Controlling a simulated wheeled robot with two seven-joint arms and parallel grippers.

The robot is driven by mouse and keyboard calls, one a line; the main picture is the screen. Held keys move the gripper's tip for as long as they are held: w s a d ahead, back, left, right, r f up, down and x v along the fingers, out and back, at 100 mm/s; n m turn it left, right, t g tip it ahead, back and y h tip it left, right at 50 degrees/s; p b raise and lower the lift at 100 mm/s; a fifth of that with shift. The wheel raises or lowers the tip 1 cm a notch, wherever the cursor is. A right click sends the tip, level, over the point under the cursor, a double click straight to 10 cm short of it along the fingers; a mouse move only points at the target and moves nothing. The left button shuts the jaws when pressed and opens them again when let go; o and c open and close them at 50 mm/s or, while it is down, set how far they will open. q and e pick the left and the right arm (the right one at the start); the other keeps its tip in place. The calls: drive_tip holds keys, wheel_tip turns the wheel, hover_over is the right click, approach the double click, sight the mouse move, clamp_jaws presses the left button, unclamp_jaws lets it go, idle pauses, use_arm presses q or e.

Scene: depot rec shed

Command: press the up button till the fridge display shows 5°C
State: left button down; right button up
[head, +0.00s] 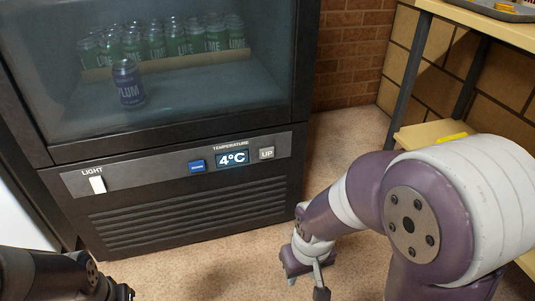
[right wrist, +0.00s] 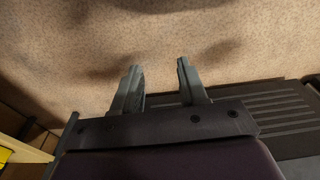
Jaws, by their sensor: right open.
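The fridge display (head: 232,159) reads 4°C in white on the dark control strip. The grey up button (head: 267,153), marked UP, sits just right of the display. A blue button (head: 197,166) sits to its left, its label too small to read. My right gripper (head: 306,282) is low in front of the fridge, below and right of the up button and apart from it. In the right wrist view its two fingers (right wrist: 158,76) are spread and empty, with floor beyond them. Part of my dark left gripper (head: 120,291) shows at the bottom left; its fingers are unclear.
A white light switch (head: 97,184) is at the left of the strip. Behind the glass stand green cans (head: 155,42) and one dark PLUM can (head: 128,83). A vent grille (head: 190,210) lies below the strip. A wooden shelf unit (head: 430,132) stands at the right.

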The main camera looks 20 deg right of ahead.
clamp_jaws()
idle(1.8)
